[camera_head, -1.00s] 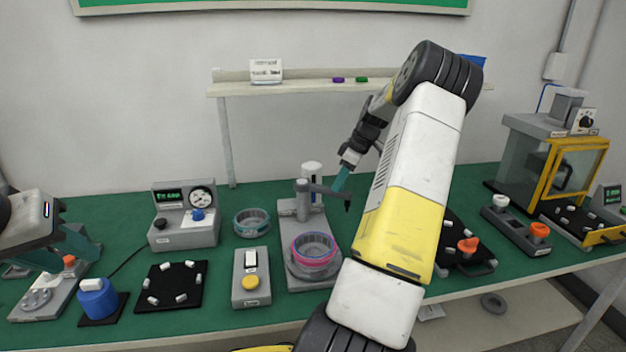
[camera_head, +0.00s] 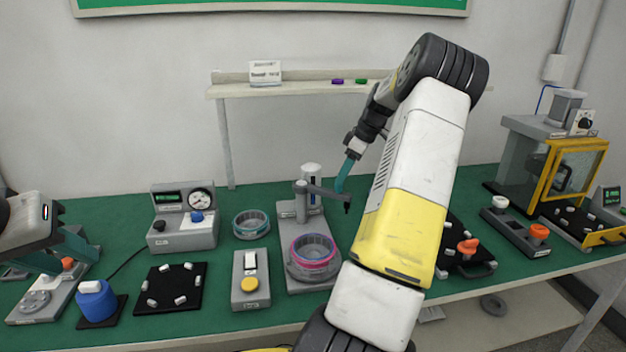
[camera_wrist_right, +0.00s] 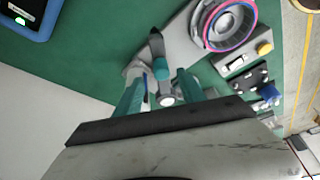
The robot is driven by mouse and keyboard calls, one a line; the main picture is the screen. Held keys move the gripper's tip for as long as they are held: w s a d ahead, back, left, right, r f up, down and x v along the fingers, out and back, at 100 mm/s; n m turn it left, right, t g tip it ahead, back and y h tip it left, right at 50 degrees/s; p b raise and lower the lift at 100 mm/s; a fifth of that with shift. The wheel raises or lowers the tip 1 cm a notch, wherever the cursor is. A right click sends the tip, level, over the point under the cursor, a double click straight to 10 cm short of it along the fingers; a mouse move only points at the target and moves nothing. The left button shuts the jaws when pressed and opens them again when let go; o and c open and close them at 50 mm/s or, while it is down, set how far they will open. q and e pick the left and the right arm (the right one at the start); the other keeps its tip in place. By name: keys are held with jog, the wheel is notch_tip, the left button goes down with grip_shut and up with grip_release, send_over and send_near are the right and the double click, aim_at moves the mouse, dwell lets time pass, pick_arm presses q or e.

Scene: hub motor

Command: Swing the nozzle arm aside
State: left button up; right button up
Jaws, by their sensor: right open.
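The dispensing stand (camera_head: 291,211) is on the green bench, with a light upright post. Its dark grey nozzle arm (camera_head: 326,193) reaches right from the post and ends in a black nozzle (camera_head: 347,207) pointing down. A round hub with a pink and blue ring (camera_head: 314,252) sits on the stand's front. My right gripper (camera_head: 342,186) is open, its teal fingers close by the nozzle arm. In the right wrist view its fingers (camera_wrist_right: 161,86) are spread around the post and arm area; contact is unclear. My left gripper (camera_head: 62,252) appears open at the far left.
A gauge box (camera_head: 184,222), a teal ring (camera_head: 251,224), a button box (camera_head: 250,282) and a black pad (camera_head: 170,287) stand left of the stand. A yellow-doored machine (camera_head: 565,165) stands at the right. A shelf (camera_head: 300,89) runs behind.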

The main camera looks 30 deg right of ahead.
jog(key=shift+v, duration=1.75)
jog(key=s+a+r+m+h, duration=0.1)
jog(key=s+a+r, duration=0.25)
jog(key=a, duration=0.35)
jog(key=s+a+r+m, duration=0.15)
jog(key=a+r, duration=0.25)
jog(key=a, duration=0.4)
jog(key=s+a+r+m+h, duration=0.1)
jog(key=s+a+r, duration=0.2)
jog(key=a, duration=0.4)
jog(key=s+a+m+t, duration=0.1)
jog(key=s+a+m, duration=0.1)
jog(key=s+a, duration=0.4)
jog(key=s+a+f+m+t+y, duration=0.1)
jog(key=s+a, duration=0.5)
jog(key=s, duration=0.6)
jog(key=shift+m+t, duration=0.5)
jog(key=shift+m, duration=0.25)
jog(key=shift+a+f, duration=0.1)
jog(key=shift+a, duration=0.05)
